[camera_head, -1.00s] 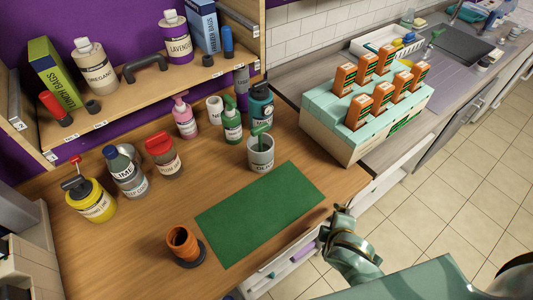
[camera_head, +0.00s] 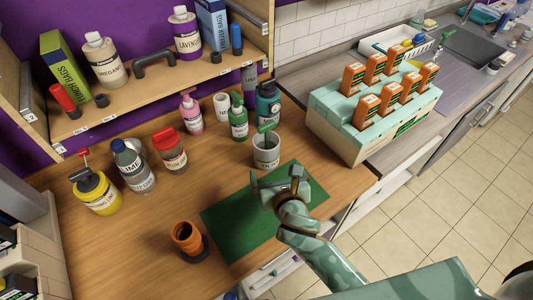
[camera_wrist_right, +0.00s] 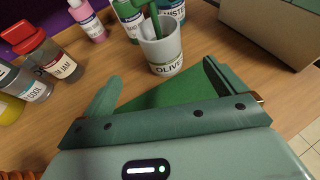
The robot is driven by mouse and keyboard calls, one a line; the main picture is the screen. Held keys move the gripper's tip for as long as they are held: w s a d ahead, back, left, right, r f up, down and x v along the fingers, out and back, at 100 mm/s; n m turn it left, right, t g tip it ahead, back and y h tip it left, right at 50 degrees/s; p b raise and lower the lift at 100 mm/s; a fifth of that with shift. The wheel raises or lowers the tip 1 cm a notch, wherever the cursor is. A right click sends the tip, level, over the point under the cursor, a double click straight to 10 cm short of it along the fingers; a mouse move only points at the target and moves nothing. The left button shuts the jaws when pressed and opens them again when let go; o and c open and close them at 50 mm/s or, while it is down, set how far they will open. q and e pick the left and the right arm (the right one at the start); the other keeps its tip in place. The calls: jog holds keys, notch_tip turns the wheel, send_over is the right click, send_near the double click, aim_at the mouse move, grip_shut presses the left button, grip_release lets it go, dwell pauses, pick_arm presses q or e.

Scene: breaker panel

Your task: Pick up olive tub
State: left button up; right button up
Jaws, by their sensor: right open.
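The olive tub (camera_head: 266,156) is a light grey cup labelled OLIVE, standing upright on the wooden counter just behind the green mat. A green-handled utensil (camera_head: 263,133) stands in it. The tub also shows at the top middle of the right wrist view (camera_wrist_right: 164,54), ahead of the fingers. My right gripper (camera_head: 275,180) is open and empty over the back part of the mat, in front of the tub and apart from it. Its two spread fingers (camera_wrist_right: 165,88) show in the right wrist view. My left gripper is not in view.
A teal bottle (camera_head: 267,103) and a green pump bottle (camera_head: 238,122) stand close behind the tub. A red-lidded jar (camera_head: 171,153) is to the left. An orange cup (camera_head: 186,238) stands left of the green mat (camera_head: 231,228). A box of orange packs (camera_head: 345,130) is at right.

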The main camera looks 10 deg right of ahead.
jog(key=b, duration=0.2)
send_near(267, 148)
jog(key=x, duration=0.5)
jog(key=shift+a+f, duration=0.1)
jog(key=shift+f, duration=0.15)
jog(key=b+x, duration=0.1)
jog(key=x, duration=0.4)
jog(key=shift+w+b, duration=0.25)
jog(key=shift+b, duration=0.05)
jog(key=shift+r, duration=0.15)
jog(key=c, duration=1.3)
jog(key=shift+o, duration=0.2)
jog(key=shift+r, duration=0.1)
